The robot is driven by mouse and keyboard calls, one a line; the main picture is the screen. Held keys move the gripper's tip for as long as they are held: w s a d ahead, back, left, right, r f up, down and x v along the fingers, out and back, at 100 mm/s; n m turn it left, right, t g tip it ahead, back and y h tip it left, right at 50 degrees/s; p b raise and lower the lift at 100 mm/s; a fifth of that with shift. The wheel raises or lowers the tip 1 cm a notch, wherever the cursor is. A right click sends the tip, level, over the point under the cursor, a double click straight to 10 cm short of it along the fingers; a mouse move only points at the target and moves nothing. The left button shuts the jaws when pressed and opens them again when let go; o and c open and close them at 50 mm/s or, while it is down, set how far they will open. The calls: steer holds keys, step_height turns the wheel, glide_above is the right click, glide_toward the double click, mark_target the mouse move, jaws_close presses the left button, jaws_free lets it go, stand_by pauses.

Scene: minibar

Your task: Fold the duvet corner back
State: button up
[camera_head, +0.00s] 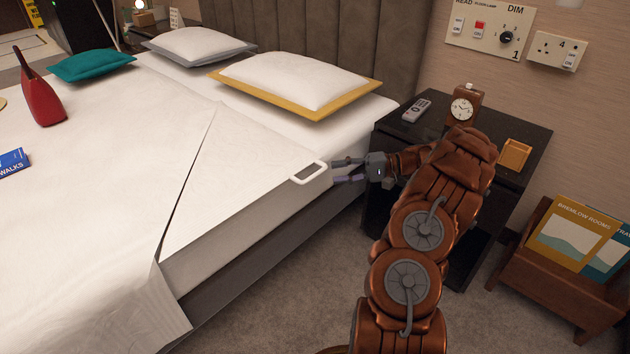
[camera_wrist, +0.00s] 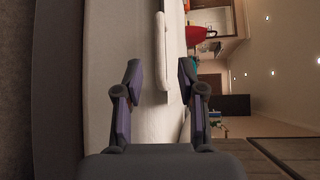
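The white duvet (camera_head: 90,190) covers the bed, and its triangular corner flap (camera_head: 235,170) lies flat, with a crease running along its left side. A white loop handle (camera_head: 308,172) sits at the flap's corner, by the bed's right edge. My gripper (camera_head: 335,171) is just right of the handle, with its fingers apart and nothing held. In the wrist view, my gripper (camera_wrist: 158,75) is open, and the pale handle (camera_wrist: 161,45) shows ahead, in line with the gap between the fingers. I cannot tell whether the fingertips touch it.
A dark nightstand (camera_head: 395,130) stands close beside my arm, holding a remote (camera_head: 417,110), a clock (camera_head: 463,108) and a small box (camera_head: 514,154). A yellow-edged pillow (camera_head: 295,82) lies behind the flap.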

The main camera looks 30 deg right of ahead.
mark_target(318, 175)
steer(key=shift+b+x, duration=1.1)
steer(key=shift+x, duration=2.65)
jaws_close()
